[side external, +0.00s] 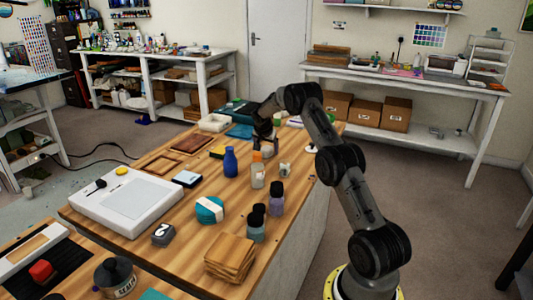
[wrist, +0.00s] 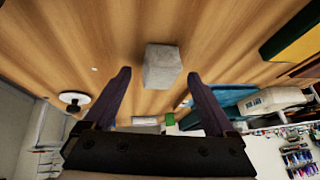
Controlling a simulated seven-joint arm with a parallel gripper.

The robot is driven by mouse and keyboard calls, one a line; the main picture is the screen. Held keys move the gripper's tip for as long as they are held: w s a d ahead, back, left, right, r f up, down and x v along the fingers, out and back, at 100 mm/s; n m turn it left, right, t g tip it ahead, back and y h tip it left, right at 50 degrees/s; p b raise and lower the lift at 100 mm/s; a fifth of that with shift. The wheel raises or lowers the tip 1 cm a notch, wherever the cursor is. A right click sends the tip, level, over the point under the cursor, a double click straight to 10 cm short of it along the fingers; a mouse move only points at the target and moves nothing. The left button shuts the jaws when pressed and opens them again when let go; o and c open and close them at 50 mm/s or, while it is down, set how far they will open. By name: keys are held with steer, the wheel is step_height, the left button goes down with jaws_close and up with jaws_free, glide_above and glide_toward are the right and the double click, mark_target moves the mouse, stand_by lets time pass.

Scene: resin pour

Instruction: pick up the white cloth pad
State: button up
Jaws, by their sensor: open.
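A pale grey-white block-shaped pad (wrist: 163,66), which looks like the white cloth pad, lies on the wooden table. In the wrist view it sits ahead of and between my fingertips, a little nearer the right one. My gripper (wrist: 158,77) is open and empty, with a finger on each side of the view. In the side view my gripper (side external: 265,143) hangs low over the table's far part. A whitish patch (side external: 268,153) just under it seems to be the pad, partly hidden by the fingers.
A white round item with a black knob (side external: 312,149) stands right of my gripper. A blue bottle (side external: 231,162) and several small jars stand nearer the camera.

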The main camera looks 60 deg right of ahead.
steer(key=c, duration=1.4)
